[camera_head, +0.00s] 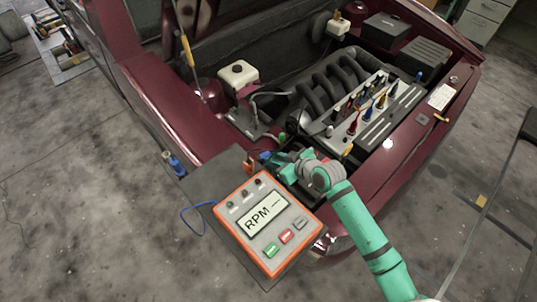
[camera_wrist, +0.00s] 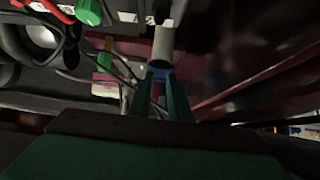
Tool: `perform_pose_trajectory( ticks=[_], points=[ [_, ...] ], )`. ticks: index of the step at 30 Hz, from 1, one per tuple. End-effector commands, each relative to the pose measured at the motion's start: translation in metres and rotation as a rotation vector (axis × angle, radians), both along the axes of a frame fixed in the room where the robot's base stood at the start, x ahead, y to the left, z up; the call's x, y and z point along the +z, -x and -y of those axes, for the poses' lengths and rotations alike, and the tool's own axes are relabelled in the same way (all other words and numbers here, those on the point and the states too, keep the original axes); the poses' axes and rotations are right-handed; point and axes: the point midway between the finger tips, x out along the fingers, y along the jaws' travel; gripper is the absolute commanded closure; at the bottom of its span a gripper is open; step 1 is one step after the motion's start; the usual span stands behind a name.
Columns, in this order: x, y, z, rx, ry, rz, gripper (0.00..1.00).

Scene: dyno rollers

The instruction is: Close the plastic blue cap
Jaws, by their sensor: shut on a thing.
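The blue cap (camera_wrist: 159,73) shows in the wrist view as a blue ring at the end of a pale grey cylinder. The two green fingers of my gripper (camera_wrist: 161,92) reach it from both sides and are shut on it. In the head view my gripper (camera_head: 273,158) is at the front left corner of the open engine bay, just above the RPM box. A small blue part shows at its fingers there, but the cap is mostly hidden by the gripper.
The orange RPM box (camera_head: 266,222) stands on a dark stand close below my gripper. The engine (camera_head: 350,100) with several coloured connectors lies to the right. The white reservoir (camera_head: 238,75) is behind. A green knob (camera_wrist: 89,12) and cables hang near the fingers.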

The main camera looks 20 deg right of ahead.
Motion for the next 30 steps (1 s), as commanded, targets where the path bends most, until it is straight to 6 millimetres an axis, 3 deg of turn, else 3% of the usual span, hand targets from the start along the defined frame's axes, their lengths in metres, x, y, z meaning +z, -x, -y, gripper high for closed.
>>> perform_pose_trajectory(
  ticks=[9, 24, 25, 29, 30],
  points=[
    [-0.026, 0.014, -0.001, 0.010, -0.002, -0.016, 1.00],
    [-0.053, 0.021, -0.002, 0.018, 0.000, -0.019, 1.00],
    [-0.052, 0.021, -0.002, 0.017, 0.001, -0.018, 0.96],
    [-0.050, 0.021, 0.001, 0.013, 0.001, -0.014, 0.65],
    [-0.050, 0.021, 0.001, 0.012, 0.001, -0.014, 0.64]
  ],
)
